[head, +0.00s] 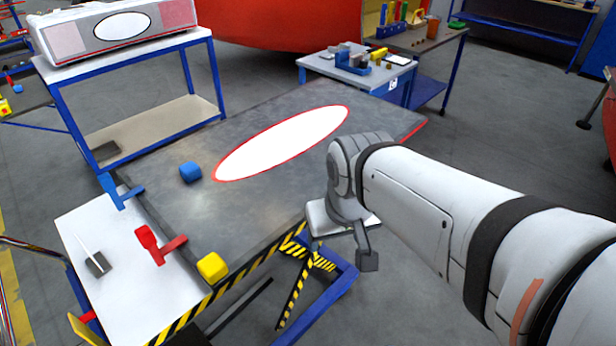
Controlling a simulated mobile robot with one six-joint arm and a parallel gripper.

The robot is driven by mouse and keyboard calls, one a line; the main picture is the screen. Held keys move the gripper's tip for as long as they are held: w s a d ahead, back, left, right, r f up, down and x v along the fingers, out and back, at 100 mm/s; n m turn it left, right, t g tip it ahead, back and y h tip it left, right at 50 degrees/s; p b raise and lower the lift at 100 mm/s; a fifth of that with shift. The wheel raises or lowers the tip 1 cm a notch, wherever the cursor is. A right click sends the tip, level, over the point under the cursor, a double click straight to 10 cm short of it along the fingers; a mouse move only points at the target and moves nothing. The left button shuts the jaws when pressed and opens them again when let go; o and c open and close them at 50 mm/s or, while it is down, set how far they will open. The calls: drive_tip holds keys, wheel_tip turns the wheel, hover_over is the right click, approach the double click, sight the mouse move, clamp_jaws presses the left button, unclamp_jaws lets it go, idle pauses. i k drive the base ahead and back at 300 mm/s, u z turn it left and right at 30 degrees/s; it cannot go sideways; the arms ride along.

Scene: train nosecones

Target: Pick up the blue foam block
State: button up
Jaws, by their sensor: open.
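The blue foam block (190,172) sits on the left part of the grey tabletop (255,205), left of a white oval outlined in red. It is in full view, with nothing touching it. My gripper (343,250) is open and hangs off the table's near right edge, pointing down. It is well to the right of the blue block and nearer the camera, apart from it. One dark finger shows clearly; the other is hard to make out.
A yellow block (212,267) sits at the table's near corner. A red clamp (155,245) and a blue clamp (120,192) are at the left edge, beside a white side table (125,285). A blue-framed shelf (150,130) stands behind. The tabletop between gripper and block is clear.

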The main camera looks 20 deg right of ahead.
sight(190, 171)
drive_tip(key=u, duration=2.65)
drive_tip(key=k, duration=0.85)
drive_tip(key=z, duration=1.2)
drive_tip(key=i, duration=1)
